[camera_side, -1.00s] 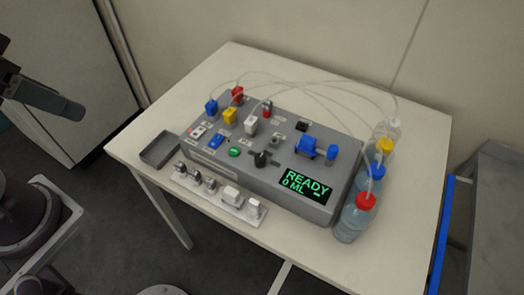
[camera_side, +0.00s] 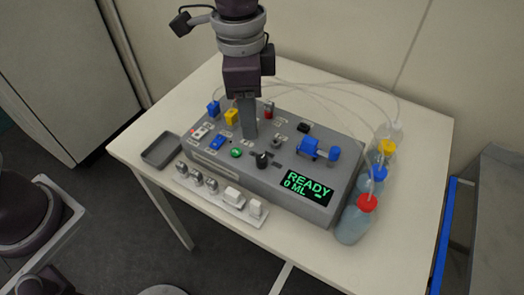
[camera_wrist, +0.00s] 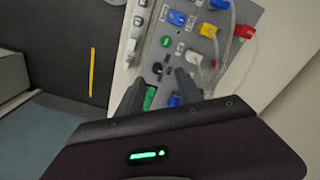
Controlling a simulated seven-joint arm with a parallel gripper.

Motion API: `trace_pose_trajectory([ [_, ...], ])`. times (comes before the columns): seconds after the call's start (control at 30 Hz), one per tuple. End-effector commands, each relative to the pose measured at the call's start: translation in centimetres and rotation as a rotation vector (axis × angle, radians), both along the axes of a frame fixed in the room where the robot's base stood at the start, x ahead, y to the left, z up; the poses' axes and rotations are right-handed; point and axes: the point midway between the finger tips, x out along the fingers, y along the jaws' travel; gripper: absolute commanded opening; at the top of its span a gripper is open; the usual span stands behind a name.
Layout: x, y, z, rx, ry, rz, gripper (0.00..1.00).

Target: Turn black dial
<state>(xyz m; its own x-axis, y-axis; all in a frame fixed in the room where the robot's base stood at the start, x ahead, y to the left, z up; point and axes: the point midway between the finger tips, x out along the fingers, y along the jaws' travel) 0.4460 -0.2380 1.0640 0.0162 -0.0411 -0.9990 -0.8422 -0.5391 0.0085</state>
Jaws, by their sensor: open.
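The black dial (camera_side: 262,160) is a small round knob on the top of the grey control box (camera_side: 225,171), between the green button (camera_side: 237,153) and the green READY 0 ML screen (camera_side: 306,188). My gripper (camera_side: 250,136) points down over the box, just behind and slightly left of the dial in the side view. In the wrist view my gripper (camera_wrist: 159,77) is open and empty, one finger on each side of the picture's middle. The dial (camera_wrist: 157,68) shows as a dark spot between and just beyond the fingertips. It appears untouched.
A blue valve (camera_side: 310,147) stands right of the dial. Blue (camera_side: 213,108) and yellow (camera_side: 231,117) connectors with tubes are at the back left. Bottles with coloured caps (camera_side: 367,202) stand right of the box. A rack of fittings (camera_side: 210,191) lies in front, and a grey tray (camera_side: 161,149) at left.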

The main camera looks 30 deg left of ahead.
Motion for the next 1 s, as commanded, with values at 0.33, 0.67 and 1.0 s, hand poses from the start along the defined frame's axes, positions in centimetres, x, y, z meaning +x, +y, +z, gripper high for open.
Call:
trace_pose_trajectory([
  [0.33, 0.3, -2.4, -6.8, 0.037, 0.033, -0.102, 0.43],
  [0.67, 0.3, -2.4, -10.2, 0.034, 0.029, -0.1, 0.43],
  [1.0, 0.3, -2.4, -10.2, 0.034, 0.029, -0.099, 0.1],
])
